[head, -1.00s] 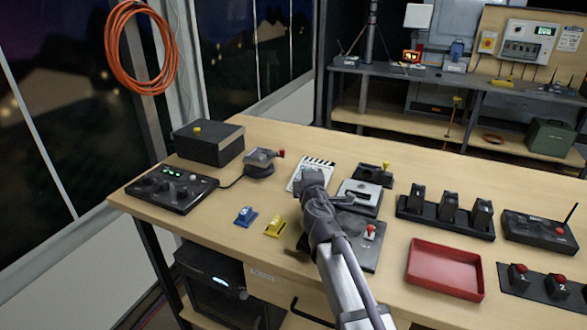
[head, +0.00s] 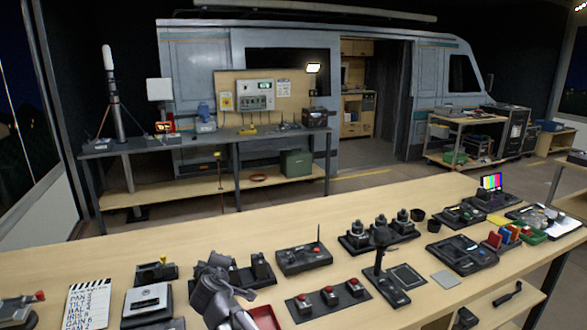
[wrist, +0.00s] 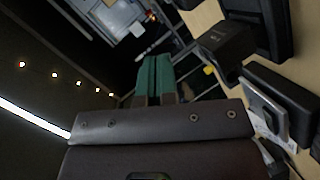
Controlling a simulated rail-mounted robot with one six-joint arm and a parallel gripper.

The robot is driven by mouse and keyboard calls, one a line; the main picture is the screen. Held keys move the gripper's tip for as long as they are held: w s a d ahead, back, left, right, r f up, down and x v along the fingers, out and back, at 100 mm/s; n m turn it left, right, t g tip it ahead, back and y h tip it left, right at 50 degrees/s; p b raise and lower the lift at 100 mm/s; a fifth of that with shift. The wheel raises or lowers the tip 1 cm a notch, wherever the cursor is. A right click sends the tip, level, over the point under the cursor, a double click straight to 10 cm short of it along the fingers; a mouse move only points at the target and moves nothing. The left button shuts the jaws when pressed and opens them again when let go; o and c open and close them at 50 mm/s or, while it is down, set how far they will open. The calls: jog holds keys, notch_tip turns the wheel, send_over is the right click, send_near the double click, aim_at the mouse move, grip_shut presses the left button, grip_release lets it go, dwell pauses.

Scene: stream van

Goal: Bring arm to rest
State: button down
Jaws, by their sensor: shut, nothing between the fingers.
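My arm (head: 218,292) rises at the bottom of the head view, in front of the workbench (head: 400,235) and beside a red tray (head: 264,317). It hides part of the tray and of the dark holders behind it. In the wrist view my gripper (wrist: 155,99) shows as a dark body with short fingers at its upper edge. The fingers are shut with nothing between them. The gripper appears raised clear of the bench, which lies to the right in the tilted wrist view. Its fingertips cannot be made out in the head view.
The bench carries a slate card (head: 88,303), a joystick panel (head: 303,259), a red-button strip (head: 329,297) and a tall joystick (head: 382,262). A back bench (head: 200,145) with a green case (head: 296,163) stands before a van (head: 400,80). Open air lies above the front bench.

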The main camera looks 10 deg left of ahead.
jog(key=d+r+m+g+h+p, duration=0.25)
jog(key=d+m+p, duration=0.2)
jog(key=d, duration=0.95)
jog(key=d+r+m+g+h+p, duration=0.25)
jog(key=d+m+h+p, duration=0.2)
jog(key=d, duration=0.85)
jog(key=s+d+r+m+g+y+p, duration=0.3)
jog(key=s+d+m+g+p, duration=0.4)
jog(key=s+d, duration=1)
jog(key=shift+d+m+g+p, duration=0.15)
jog(key=shift+m+g+p, duration=0.15)
jog(key=shift+g+p, duration=0.6)
jog(key=c, duration=1.8)
grip_release()
jog(key=shift+r, duration=0.1)
